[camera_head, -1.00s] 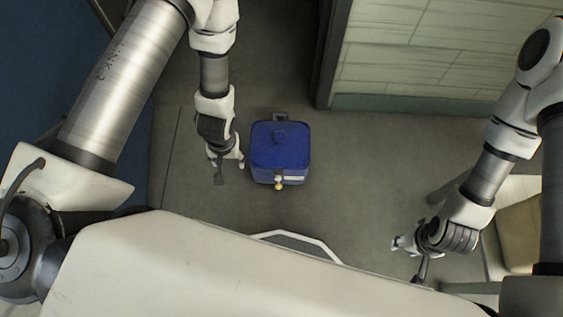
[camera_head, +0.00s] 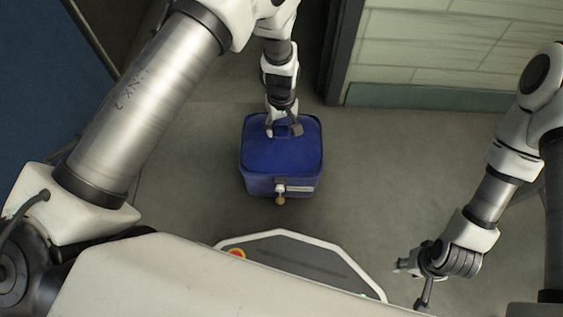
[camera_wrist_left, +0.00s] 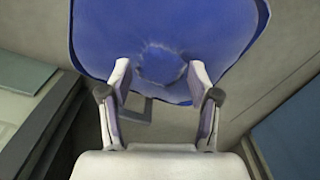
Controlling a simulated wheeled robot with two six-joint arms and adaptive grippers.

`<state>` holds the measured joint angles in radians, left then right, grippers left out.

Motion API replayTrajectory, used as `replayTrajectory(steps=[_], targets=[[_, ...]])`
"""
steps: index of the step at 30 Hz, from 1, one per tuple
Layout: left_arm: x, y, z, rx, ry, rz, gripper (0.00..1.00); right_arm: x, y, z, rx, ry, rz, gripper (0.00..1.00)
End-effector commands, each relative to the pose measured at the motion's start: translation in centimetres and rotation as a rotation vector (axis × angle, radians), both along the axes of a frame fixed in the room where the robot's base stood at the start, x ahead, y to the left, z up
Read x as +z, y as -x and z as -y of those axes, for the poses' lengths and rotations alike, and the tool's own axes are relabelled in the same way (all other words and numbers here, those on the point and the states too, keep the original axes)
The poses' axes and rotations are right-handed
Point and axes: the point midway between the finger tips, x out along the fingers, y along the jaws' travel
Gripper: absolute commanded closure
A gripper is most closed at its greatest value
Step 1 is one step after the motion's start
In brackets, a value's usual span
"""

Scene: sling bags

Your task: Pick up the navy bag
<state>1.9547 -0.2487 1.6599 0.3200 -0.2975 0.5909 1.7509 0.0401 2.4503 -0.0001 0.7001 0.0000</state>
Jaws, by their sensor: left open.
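The navy bag (camera_head: 280,160) stands on the floor below the middle of the head view, with its blue top facing up and a pale tag and small round piece on its near side. My left gripper (camera_head: 284,130) is over the far part of the bag's top, open. In the left wrist view the bag's top (camera_wrist_left: 165,35) fills the upper middle, and a rounded raised patch on it lies between and beyond the open fingers of my left gripper (camera_wrist_left: 160,85). I cannot tell whether the fingers touch the bag. My right gripper (camera_head: 415,270) is at the lower right, away from the bag; its jaws are unclear.
A tiled wall panel (camera_head: 440,50) with a dark edge stands at the upper right. A blue surface (camera_head: 45,80) is at the left. The grey floor (camera_head: 370,170) right of the bag is clear.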

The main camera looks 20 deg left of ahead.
Motion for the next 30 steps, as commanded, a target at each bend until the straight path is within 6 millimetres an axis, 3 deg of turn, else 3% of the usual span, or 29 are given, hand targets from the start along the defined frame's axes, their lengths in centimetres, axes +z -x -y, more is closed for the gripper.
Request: replayTrajectory(steps=[1, 3, 9, 10, 15, 30], targets=[[-1.8, 0.1, 0.0, 0.0, 0.0, -0.001, 0.38, -1.4, 0.0, 0.0, 0.0, 0.0, -0.001, 0.6], [-2.4, 0.0, 0.0, 0.001, 0.0, -0.001, 0.38, -1.7, 0.0, 0.0, 0.0, 0.0, -0.001, 0.6], [-2.2, 0.0, 0.0, 0.001, -0.001, -0.001, 0.38, -1.4, 0.0, 0.0, 0.0, 0.0, 0.0, 0.6], [-2.2, 0.0, 0.0, 0.0, -0.001, -0.001, 0.42, -1.4, 0.0, 0.0, 0.0, 0.0, 0.0, 0.6], [-2.2, 0.0, 0.0, 0.0, -0.001, -0.001, 1.0, -1.4, 0.0, 0.0, 0.0, 0.0, 0.0, 0.6], [-1.4, 0.1, -0.2, 0.0, -0.001, -0.001, 1.0, -0.6, 0.0, 0.0, 0.0, 0.0, -0.001, 0.6]])
